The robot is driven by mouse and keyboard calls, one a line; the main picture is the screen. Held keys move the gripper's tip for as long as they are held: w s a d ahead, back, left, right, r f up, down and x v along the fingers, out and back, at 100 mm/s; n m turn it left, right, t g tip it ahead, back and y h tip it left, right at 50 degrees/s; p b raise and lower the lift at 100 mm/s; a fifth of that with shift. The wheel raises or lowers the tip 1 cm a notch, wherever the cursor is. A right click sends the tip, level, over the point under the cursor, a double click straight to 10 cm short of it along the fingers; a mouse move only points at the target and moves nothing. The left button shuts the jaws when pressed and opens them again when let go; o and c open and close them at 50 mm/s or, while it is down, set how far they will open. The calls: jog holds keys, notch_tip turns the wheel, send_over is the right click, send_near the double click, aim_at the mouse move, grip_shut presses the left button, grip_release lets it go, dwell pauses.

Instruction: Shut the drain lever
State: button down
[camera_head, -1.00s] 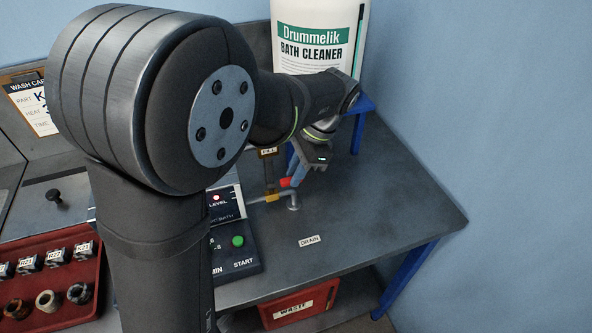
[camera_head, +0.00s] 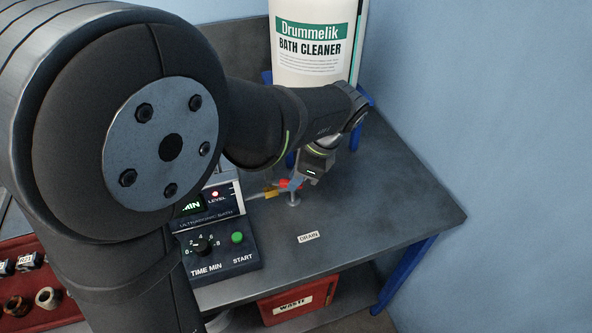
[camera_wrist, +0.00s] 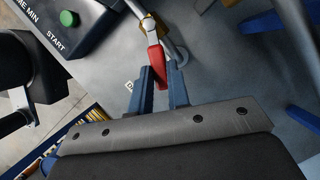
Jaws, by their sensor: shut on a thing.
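The drain lever has a red handle (camera_wrist: 157,65) on a brass valve (camera_wrist: 149,24), in the pipe that leaves the ultrasonic bath and ends in a bent spout (camera_wrist: 178,55). In the wrist view the handle slants away from the valve, at an angle to the pipe, with its end between my blue fingers. My gripper (camera_wrist: 162,82) is shut on the handle. In the head view the red handle (camera_head: 285,184) and the brass valve (camera_head: 271,191) show beside my gripper (camera_head: 293,184); my fingers hide part of the handle.
The bath's control panel (camera_head: 216,247) with a green START button stands left of the valve. A DRAIN label (camera_head: 308,237) lies on the bench in front. A large white cleaner bottle (camera_head: 318,50) stands behind my arm. A red WASTE bin (camera_head: 298,300) is below. Bench to the right is clear.

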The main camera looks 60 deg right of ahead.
jog(key=w+a+m+g+h, duration=0.1)
jog(key=a+m+h, duration=0.3)
jog(key=m, duration=0.8)
jog(key=shift+w+a+m+h, duration=0.2)
jog(key=shift+a+m+h, duration=0.1)
jog(key=shift+a, duration=0.75)
jog(key=c, duration=1.4)
grip_release()
jog(key=shift+o, duration=0.2)
jog(key=shift+a+r, duration=0.1)
jog(key=v, duration=1.7)
jog(key=shift+r, duration=0.15)
